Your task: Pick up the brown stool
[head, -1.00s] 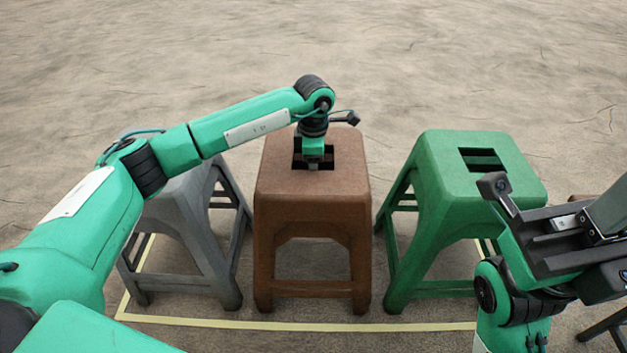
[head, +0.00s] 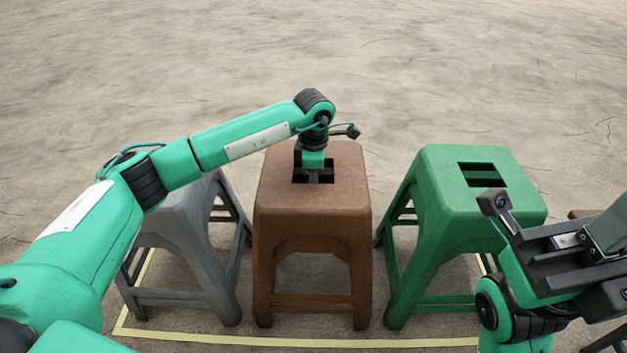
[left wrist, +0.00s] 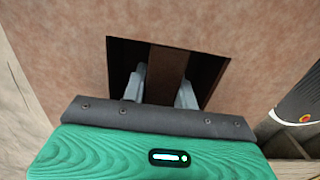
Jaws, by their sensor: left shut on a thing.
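The brown stool (head: 312,230) stands upright in the middle of the head view, between two others, its feet seemingly on the ground. Its seat has a square opening crossed by a central bar. My left gripper (head: 315,179) reaches down into this opening from above. In the left wrist view the two pale fingers (left wrist: 160,90) sit on either side of the brown bar (left wrist: 166,74), shut on it. The fingertips below the seat are hidden. My right gripper (head: 575,245) is at the lower right, away from the brown stool; its jaw state is unclear.
A grey stool (head: 185,235) stands close on the left, partly behind my left arm. A green stool (head: 440,190) stands close on the right. A yellow line (head: 300,342) runs on the ground in front. Behind the stools the sandy ground is clear.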

